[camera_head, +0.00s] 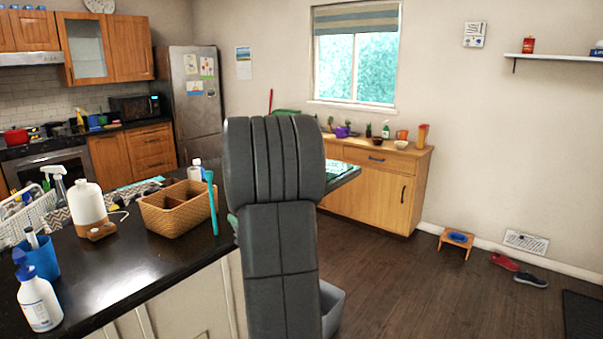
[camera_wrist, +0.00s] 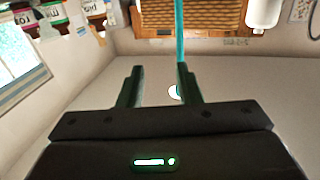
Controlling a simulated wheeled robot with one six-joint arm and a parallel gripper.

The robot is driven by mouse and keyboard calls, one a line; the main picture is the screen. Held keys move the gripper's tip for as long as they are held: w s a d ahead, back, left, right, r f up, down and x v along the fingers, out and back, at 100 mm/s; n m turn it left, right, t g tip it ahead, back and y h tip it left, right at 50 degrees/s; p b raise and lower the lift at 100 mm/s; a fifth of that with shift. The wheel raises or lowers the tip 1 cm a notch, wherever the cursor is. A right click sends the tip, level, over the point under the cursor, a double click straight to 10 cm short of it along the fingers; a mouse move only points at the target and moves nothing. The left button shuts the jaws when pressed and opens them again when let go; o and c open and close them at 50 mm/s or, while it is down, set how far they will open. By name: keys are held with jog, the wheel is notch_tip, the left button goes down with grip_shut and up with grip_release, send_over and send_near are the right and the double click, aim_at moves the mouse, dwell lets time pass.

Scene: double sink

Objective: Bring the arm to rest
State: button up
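My gripper (camera_wrist: 160,70) shows in the wrist view with its two dark fingers apart and nothing held between them. A turquoise stick (camera_wrist: 179,28) passes behind or beside the right finger; I cannot tell how far away it is. My own dark grey arm stands upright in the middle of the head view, and it hides my gripper there. In the head view the turquoise stick (camera_head: 211,203) leans upright at the right side of a wicker basket (camera_head: 180,222).
The dark countertop (camera_head: 140,270) holds a white dispenser (camera_head: 88,205), a blue cup (camera_head: 40,260), a white pump bottle (camera_head: 39,302) and a wire basket (camera_head: 28,215). A wooden cabinet (camera_head: 385,190) stands behind my arm. The wooden floor at right is mostly clear around a small stool (camera_head: 456,240).

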jog(key=d+f+m+t+h, duration=0.1)
jog(key=d+f+h, duration=0.1)
jog(key=f, duration=0.7)
jog(key=d+f+m+t+h+b, duration=0.1)
jog(key=d+f, duration=0.3)
jog(key=f, duration=0.5)
jog(key=shift+w+f+m+t+h, duration=0.25)
jog(key=shift+w+m+t+h, duration=0.15)
jog(key=shift+m+h, duration=0.3)
jog(key=shift+d+r, duration=0.1)
jog(key=shift+r, duration=0.05)
